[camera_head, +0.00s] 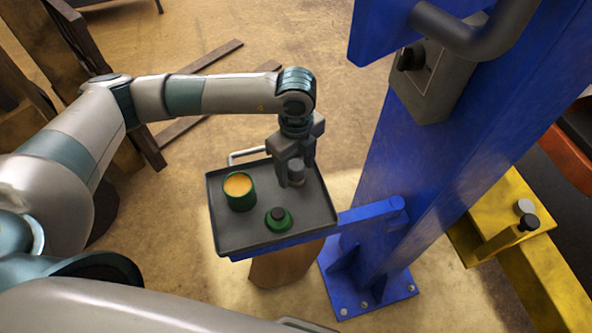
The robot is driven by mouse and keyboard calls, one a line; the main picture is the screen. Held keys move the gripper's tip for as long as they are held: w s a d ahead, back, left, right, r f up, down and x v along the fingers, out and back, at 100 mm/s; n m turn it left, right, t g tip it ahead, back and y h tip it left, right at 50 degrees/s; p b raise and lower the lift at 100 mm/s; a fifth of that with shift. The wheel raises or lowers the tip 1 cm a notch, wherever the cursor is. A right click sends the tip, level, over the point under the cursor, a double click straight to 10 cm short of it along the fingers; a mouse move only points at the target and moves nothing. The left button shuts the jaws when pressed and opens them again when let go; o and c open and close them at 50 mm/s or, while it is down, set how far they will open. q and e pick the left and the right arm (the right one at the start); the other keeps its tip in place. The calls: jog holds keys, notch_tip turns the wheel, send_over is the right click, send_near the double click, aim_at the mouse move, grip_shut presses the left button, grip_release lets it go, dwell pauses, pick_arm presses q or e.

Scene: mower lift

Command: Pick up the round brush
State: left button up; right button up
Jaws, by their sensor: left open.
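A dark grey tray (235,237) holds several small items. A low round green piece with a black knob (278,219), which looks like the round brush, sits near the tray's front middle. A green can with an orange top (239,192) stands to its left. A small grey cylinder (296,171) stands at the tray's right side. My left gripper (291,178) points down over the right part of the tray, open, with its fingers at the grey cylinder. Whether they touch it I cannot tell. It is behind and right of the green knobbed piece. My right gripper is not in view.
A blue post (430,170) with a grey control box (432,80) rises right of the tray. A blue arm (371,214) joins the post to the tray. A yellow beam (520,240) is at far right. Wooden planks (190,125) lie on the floor behind my left arm.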

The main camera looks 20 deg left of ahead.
aim_at(296, 164)
pick_arm(q)
jog(key=c, duration=1.1)
jog(key=shift+r, duration=0.15)
jog(key=shift+r+b, duration=0.55)
jog(key=shift+b, duration=0.05)
notch_tip(296, 164, up, 2)
jog(key=shift+w+r+b, duration=0.1)
jog(key=shift+r+b, duration=0.1)
jog(key=shift+b, duration=0.65)
jog(key=s+d+r+b, duration=0.1)
jog(key=s+d+r, duration=0.1)
jog(key=d, duration=0.1)
jog(key=s+d+r+b, duration=0.1)
jog(key=s+d+r, duration=0.1)
jog(key=d+r, duration=0.1)
jog(key=s+d+r+b, duration=0.2)
jog(key=d, duration=0.1)
jog(key=shift+s+d+r, duration=0.15)
jog(key=shift+s+d, duration=0.15)
jog(key=shift+d, duration=0.1)
